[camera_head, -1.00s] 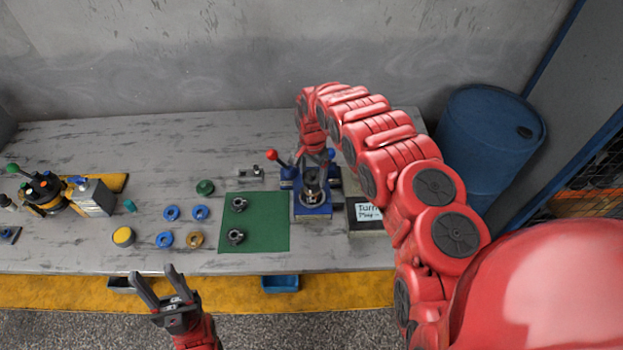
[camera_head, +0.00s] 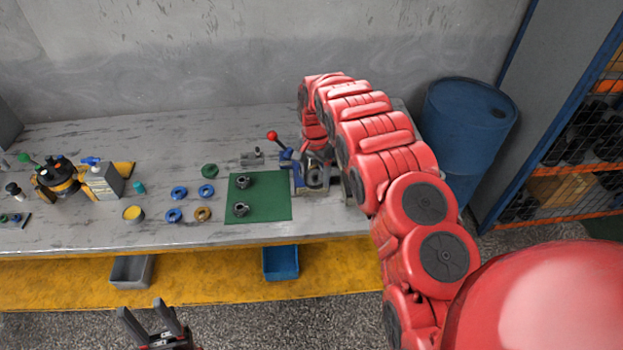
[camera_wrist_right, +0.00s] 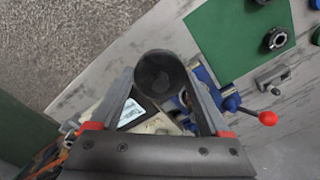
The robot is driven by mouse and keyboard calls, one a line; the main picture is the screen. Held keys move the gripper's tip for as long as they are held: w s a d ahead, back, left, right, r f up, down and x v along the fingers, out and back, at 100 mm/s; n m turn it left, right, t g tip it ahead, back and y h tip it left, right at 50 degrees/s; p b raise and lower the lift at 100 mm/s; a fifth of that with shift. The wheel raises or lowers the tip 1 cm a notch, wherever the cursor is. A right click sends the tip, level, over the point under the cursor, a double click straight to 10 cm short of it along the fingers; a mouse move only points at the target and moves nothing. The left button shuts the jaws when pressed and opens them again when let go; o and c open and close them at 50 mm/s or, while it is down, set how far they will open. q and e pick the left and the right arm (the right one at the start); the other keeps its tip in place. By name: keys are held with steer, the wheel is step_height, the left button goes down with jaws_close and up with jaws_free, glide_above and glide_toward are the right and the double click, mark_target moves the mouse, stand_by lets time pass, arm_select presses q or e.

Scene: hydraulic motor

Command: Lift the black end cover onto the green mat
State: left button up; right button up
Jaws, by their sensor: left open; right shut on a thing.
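The black end cover (camera_wrist_right: 160,75) appears as a dark, hollow round part in the right wrist view. My right gripper (camera_wrist_right: 162,68) is shut on it, one finger on each side. In the head view the right gripper (camera_head: 317,152) is above the blue vise, partly hidden by my arm, with the cover (camera_head: 316,177) below it. The green mat (camera_head: 270,204) lies just left of the vise, and also shows in the right wrist view (camera_wrist_right: 222,40). My left gripper (camera_head: 141,308) is open and empty in front of the bench, low in the head view.
Two dark ring-shaped parts (camera_head: 244,182) stand on the mat's left side, leaving its right side bare. The blue vise (camera_head: 287,158) has a red-knobbed lever. Several blue rings (camera_head: 179,193) lie left of the mat. A blue barrel (camera_head: 465,125) stands right of the bench.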

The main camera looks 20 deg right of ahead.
steer(key=shift+s+f, duration=0.1)
steer(key=shift+s, duration=0.05)
steer(key=shift+d, duration=0.1)
stand_by(0.4)
steer(key=shift+r, duration=0.75)
